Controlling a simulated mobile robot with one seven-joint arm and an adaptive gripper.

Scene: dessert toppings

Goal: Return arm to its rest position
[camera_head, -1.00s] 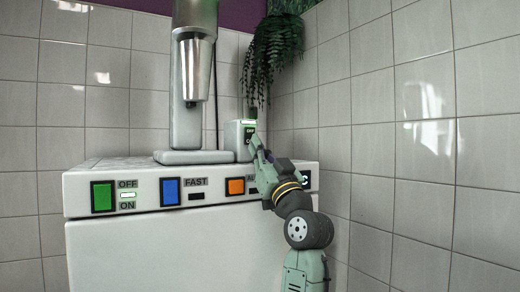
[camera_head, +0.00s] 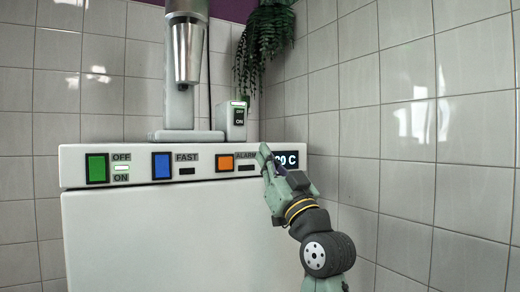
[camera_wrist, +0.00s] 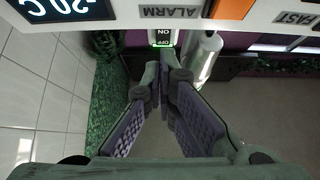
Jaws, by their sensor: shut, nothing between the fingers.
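My gripper (camera_head: 265,152) is in front of the white appliance's top panel, its tip over the strip between the ALARM label and the temperature display. In the wrist view my gripper (camera_wrist: 161,75) has its two purple-padded fingers together at the tips with nothing between them. The arm comes up from the bottom right of the head view. Past the fingertips, the wrist view shows a small switch box (camera_wrist: 162,40) marked ON and OFF with a green light. The switch box (camera_head: 237,122) stands on the appliance top in the head view, beside the mixer.
The white appliance (camera_head: 170,235) carries green, blue and orange buttons along its panel. A mixer with a metal cup (camera_head: 188,55) stands on top. A hanging plant (camera_head: 262,45) is in the back corner. Tiled walls (camera_head: 405,130) close off the back and right.

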